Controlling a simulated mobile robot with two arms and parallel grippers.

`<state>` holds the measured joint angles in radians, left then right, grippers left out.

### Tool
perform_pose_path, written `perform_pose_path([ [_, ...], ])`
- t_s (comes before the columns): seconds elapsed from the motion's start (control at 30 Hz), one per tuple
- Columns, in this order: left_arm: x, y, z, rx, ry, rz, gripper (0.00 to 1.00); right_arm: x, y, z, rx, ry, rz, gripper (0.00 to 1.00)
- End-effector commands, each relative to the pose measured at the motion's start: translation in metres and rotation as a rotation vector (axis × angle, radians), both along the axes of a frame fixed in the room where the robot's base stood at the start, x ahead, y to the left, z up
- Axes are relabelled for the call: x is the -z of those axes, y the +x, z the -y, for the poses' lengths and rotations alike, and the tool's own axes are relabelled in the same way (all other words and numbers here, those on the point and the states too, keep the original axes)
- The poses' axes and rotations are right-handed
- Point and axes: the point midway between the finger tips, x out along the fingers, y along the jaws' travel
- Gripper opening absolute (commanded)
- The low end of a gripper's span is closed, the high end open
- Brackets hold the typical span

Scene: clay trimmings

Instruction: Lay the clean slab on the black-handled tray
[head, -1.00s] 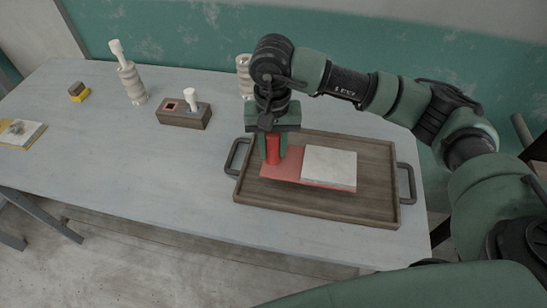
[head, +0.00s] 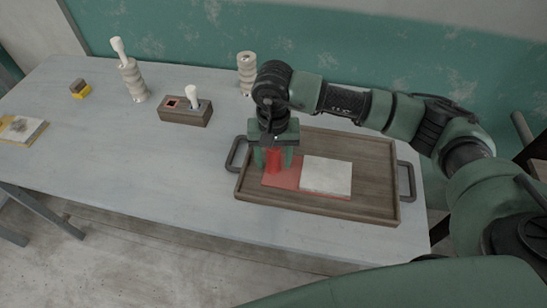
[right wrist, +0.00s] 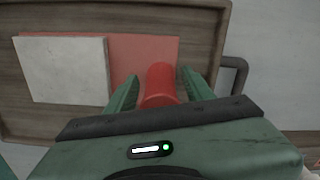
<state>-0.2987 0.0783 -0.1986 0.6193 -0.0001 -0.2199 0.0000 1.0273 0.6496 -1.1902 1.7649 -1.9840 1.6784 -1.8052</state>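The clean slab (head: 326,175) is pale and square. It lies on the right part of a flat red board (head: 281,176), inside the wooden black-handled tray (head: 370,207). A red upright cylinder (head: 273,160) stands on the board's left part. The right wrist view shows the slab (right wrist: 62,70), the board (right wrist: 145,50) and the cylinder (right wrist: 160,84). My right gripper (head: 272,158) is over the tray's left part, its fingers on either side of the cylinder, with a visible gap at one finger. My left gripper is not in view.
Another slab (head: 20,130) with a brown mark lies on a yellow board at the far left. A yellow-and-brown block (head: 80,89), a ridged pale post (head: 132,82), a wooden holder (head: 185,112) and a second post (head: 246,72) stand behind. The table's middle is clear.

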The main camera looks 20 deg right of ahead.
Motion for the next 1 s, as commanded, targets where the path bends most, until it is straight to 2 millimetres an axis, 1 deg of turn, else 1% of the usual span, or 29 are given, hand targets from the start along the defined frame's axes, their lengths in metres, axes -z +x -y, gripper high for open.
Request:
perform_pose_path([
  [0.23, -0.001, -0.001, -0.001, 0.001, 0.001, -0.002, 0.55, -0.001, 0.000, 0.000, 0.000, 0.000, 0.000, 0.52],
  [0.33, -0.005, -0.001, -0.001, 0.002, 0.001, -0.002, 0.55, -0.005, 0.000, 0.000, 0.000, 0.001, 0.000, 0.52],
  [0.37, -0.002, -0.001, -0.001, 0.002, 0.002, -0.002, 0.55, -0.007, 0.001, 0.000, 0.000, 0.001, 0.003, 0.52],
  [0.47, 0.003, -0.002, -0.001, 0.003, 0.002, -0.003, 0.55, -0.022, 0.001, 0.000, 0.000, 0.001, 0.006, 0.52],
  [0.7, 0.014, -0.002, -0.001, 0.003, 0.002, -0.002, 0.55, -0.075, 0.001, 0.000, 0.000, 0.002, 0.007, 0.52],
  [0.8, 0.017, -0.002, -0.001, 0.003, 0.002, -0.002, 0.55, -0.094, 0.001, 0.000, 0.000, 0.001, 0.006, 0.52],
  [0.9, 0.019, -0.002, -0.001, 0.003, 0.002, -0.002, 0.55, -0.109, 0.001, 0.000, 0.000, 0.001, 0.003, 0.52],
  [1.0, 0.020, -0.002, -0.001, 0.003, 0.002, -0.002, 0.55, -0.118, 0.000, 0.000, 0.000, 0.001, 0.001, 0.52],
])
